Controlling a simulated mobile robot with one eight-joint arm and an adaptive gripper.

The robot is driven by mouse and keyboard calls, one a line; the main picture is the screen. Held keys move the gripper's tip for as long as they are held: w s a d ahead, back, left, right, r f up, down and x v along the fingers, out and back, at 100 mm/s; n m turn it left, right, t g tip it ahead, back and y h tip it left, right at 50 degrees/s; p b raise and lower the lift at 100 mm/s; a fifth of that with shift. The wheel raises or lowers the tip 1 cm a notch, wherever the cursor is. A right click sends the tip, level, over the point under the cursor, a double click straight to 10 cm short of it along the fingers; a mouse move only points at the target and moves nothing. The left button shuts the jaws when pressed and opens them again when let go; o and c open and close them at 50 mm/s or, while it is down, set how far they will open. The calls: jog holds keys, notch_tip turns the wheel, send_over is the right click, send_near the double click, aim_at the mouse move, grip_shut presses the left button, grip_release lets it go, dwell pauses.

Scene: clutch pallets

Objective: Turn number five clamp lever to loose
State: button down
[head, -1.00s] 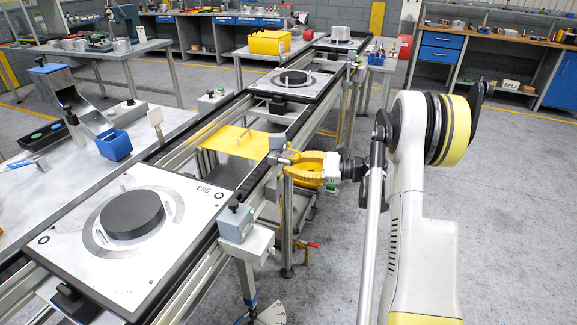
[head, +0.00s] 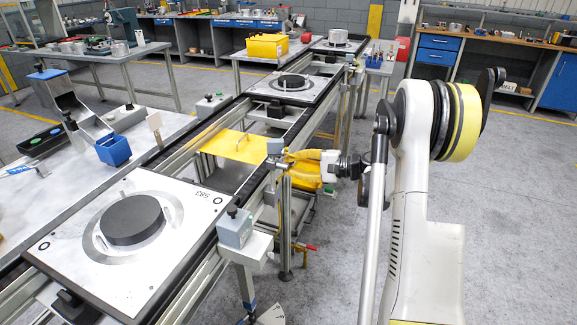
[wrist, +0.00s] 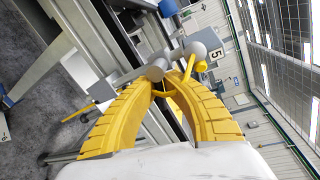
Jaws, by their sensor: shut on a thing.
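The number five clamp lever (wrist: 190,68) is at the conveyor's side rail. In the wrist view it shows as a thin yellow rod by a grey ball, close to a grey plate marked 5 (wrist: 215,53). My gripper (wrist: 163,93), with curved yellow ribbed fingers, is shut at the lever's lower end. The fingertips partly hide the held part. A grey cylinder (wrist: 154,73) lies just beyond the tips. In the head view my gripper (head: 288,160) reaches left to the rail, and the lever itself is too small to make out.
A pallet marked S83 (head: 165,255) with a black disc sits on the near conveyor. A yellow plate (head: 235,146) lies between the rails beside my gripper. A grey box (head: 236,229) stands on the near rail side. The floor to the right is clear.

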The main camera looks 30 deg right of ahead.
jog(key=shift+s+a+n, duration=0.1)
jog(key=shift+a+n, duration=0.1)
jog(key=shift+n, duration=0.4)
jog(key=c, duration=1.7)
grip_release()
jog(key=shift+o, duration=1)
jog(key=shift+a, duration=0.1)
jog(key=shift+d+r, duration=0.1)
jog(key=shift+d, duration=0.1)
jog(key=shift+s+d, duration=0.15)
jog(key=shift+s, duration=0.1)
jog(key=v, duration=1.1)
jog(key=shift+s, duration=0.2)
